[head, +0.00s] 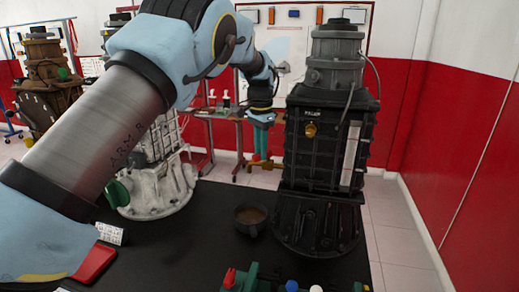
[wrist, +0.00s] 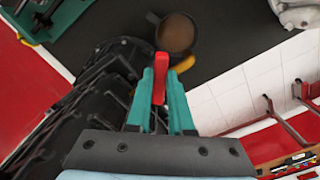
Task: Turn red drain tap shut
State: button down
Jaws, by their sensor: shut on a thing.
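The red drain tap is at the lower left side of the black engine (head: 330,140). Its brass body (head: 270,164) sticks out to the left in the head view, and its red handle is mostly hidden there by my gripper (head: 261,143). In the wrist view the red handle (wrist: 160,68) stands between the two teal fingers of my gripper (wrist: 160,88), which are shut on it. A yellow part of the tap (wrist: 184,64) shows just right of the handle. The handle's exact angle to the tap body is hard to tell.
A dark cup of brown liquid (head: 250,219) stands on the black bench top (head: 215,240) below the tap; it also shows in the wrist view (wrist: 176,33). A green fixture with a red knob (head: 230,278) is at the front edge. A white-based engine (head: 155,190) stands left.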

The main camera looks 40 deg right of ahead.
jog(key=shift+s+d+n+p, duration=0.15)
jog(key=shift+s+n, duration=0.15)
jog(key=shift+n, duration=0.95)
jog(key=shift+s+n+p, duration=0.1)
jog(key=shift+s+n, duration=0.25)
jog(key=shift+n, duration=0.95)
jog(key=shift+s+d+n+p, duration=0.15)
jog(key=shift+s+n, duration=0.15)
jog(key=shift+n, duration=0.95)
jog(key=shift+a, duration=0.1)
jog(key=c, duration=0.8)
grip_release()
jog(key=shift+r, duration=0.1)
notch_tip(320, 180, up, 11)
jog(key=b, duration=0.3)
jog(key=shift+f, duration=0.2)
